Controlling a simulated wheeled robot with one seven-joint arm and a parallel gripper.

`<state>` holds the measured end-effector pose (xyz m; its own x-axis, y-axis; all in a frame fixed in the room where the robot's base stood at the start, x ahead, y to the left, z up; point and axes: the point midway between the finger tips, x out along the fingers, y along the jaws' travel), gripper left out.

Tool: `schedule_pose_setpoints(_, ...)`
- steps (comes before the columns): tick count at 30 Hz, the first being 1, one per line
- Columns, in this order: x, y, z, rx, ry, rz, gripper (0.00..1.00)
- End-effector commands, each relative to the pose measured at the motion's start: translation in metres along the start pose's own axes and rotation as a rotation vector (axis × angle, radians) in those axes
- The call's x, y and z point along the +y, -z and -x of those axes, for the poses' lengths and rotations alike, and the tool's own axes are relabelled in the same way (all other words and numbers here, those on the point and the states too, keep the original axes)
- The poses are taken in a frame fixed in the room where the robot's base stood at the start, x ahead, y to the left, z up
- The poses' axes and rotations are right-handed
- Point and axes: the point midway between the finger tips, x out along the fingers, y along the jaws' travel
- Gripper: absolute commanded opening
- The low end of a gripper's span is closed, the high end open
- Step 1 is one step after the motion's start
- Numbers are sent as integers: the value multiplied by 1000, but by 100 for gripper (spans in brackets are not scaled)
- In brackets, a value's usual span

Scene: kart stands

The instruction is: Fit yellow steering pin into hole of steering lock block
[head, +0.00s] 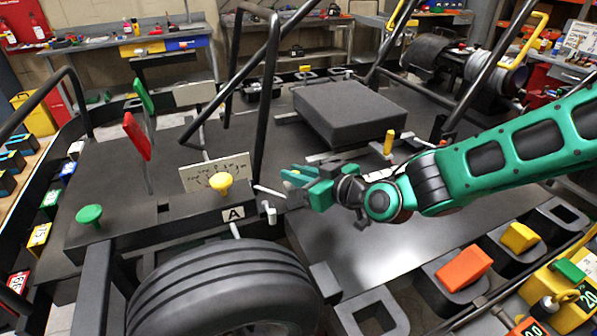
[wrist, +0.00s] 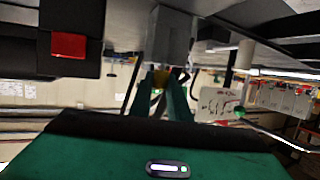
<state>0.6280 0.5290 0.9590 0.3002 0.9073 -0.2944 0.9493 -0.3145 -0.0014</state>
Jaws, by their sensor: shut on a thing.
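My gripper (head: 297,177) reaches in from the right, with its fingers pointing left over the kart near the label A. In the wrist view the fingers (wrist: 163,88) are shut on a small yellow piece, likely the yellow steering pin (wrist: 160,77), mostly hidden between them. A grey block (wrist: 172,35) lies just beyond the fingertips; it may be the steering lock block, but I cannot tell. I cannot see its hole or whether the pin touches it. A yellow mushroom-headed knob (head: 221,182) stands on the dark beam, left of my gripper.
A green knob (head: 90,214) stands farther left. A red flag-like plate (head: 137,136) rises behind the beam. A tyre (head: 225,290) is in front, a dark seat pad (head: 350,110) behind. Black frame tubes (head: 272,90) cross nearby. A yellow upright pin (head: 389,143) stands behind my wrist.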

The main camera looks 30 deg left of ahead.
Motion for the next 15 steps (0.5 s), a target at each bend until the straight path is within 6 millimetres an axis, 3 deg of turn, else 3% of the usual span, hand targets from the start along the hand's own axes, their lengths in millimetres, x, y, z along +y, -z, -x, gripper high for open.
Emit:
schedule_pose_setpoints(10, 0, -7, -2, -1, 1, 1, 0)
schedule_pose_setpoints(11, 0, -7, -2, 0, 0, 1, 21)
schedule_pose_setpoints(12, 0, -7, -2, 0, 0, 1, 30)
schedule_pose_setpoints(13, 0, -7, -2, 0, 0, 1, 38)
schedule_pose_setpoints(15, 0, -7, -2, 0, 0, 1, 38)
